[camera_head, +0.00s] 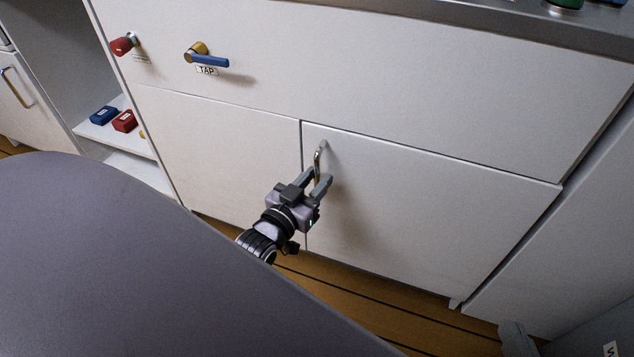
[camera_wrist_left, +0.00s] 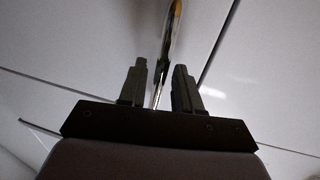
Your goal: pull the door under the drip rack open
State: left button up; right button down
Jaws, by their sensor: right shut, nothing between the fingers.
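The white door (camera_head: 430,215) at the lower right of the cabinet front is closed, flush with the panels around it. Its curved metal handle (camera_head: 319,158) stands upright near the door's upper left corner. My left gripper (camera_head: 320,181) is at the lower part of the handle, its fingers apart. In the left wrist view the handle (camera_wrist_left: 171,45) rises between the two spread fingers (camera_wrist_left: 160,82); contact cannot be made out. The drip rack is not clearly visible.
A blue lever (camera_head: 210,61) marked TAP and a red knob (camera_head: 122,45) are on the upper panel. Blue and red boxes (camera_head: 103,115) sit on a shelf at left. A large grey surface fills the lower left. Wooden floor (camera_head: 370,305) shows below the door.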

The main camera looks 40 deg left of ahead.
pick_arm(q)
jog(key=shift+w, duration=0.4)
pick_arm(e)
jog(key=shift+d, duration=0.15)
pick_arm(q)
grip_shut()
jog(key=shift+s, duration=0.1)
pick_arm(e)
jog(key=shift+s+r, duration=0.1)
